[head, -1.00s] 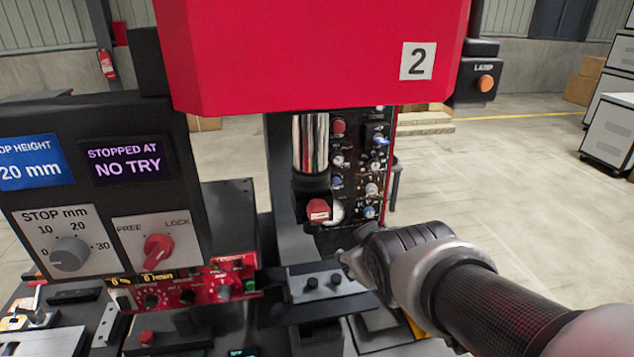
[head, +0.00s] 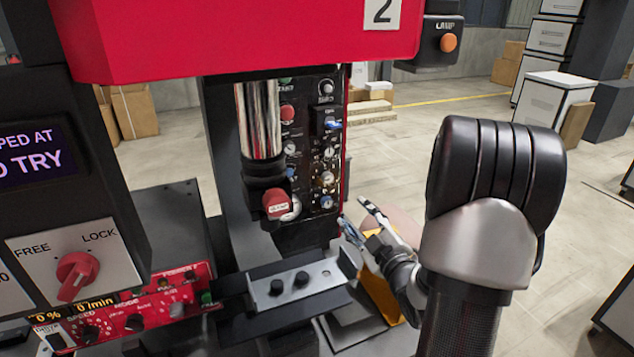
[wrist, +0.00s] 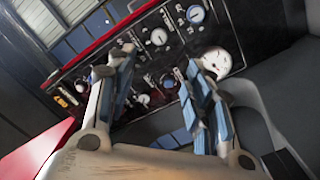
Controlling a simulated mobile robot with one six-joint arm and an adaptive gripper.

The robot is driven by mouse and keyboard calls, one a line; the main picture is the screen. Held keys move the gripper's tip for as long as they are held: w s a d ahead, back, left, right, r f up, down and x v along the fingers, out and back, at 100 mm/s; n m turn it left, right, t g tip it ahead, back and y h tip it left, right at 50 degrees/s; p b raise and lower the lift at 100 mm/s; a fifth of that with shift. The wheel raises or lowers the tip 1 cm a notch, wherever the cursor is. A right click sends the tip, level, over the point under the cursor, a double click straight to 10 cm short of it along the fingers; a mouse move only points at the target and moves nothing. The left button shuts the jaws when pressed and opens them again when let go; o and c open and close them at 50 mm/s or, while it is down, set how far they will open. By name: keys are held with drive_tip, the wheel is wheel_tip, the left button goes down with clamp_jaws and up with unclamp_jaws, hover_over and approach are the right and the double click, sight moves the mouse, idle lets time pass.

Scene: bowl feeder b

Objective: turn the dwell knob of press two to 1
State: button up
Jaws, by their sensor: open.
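Press two (head: 240,40) is the red machine with a "2" label at the top of the head view. Its black control panel (head: 312,240) stands behind the shiny ram, with several small knobs and gauges; the print is too small to tell which is the dwell knob. My gripper (head: 355,214) is open and empty, just right of the panel's lower edge. In the wrist view my gripper (wrist: 160,72) has its two fingers apart, pointing at the panel (wrist: 150,45). The fingers and palm hide part of the panel's lower rows.
A red-tipped part (head: 276,204) hangs under the ram (head: 258,120). A FREE/LOCK switch (head: 77,274) and a red speed unit (head: 150,310) are at left.

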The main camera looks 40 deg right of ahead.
sight(329, 179)
drive_tip(key=b+x, duration=0.2)
drive_tip(key=x, duration=1.5)
drive_tip(key=shift+w, duration=0.15)
drive_tip(key=shift+c, duration=0.2)
drive_tip(key=c, duration=1)
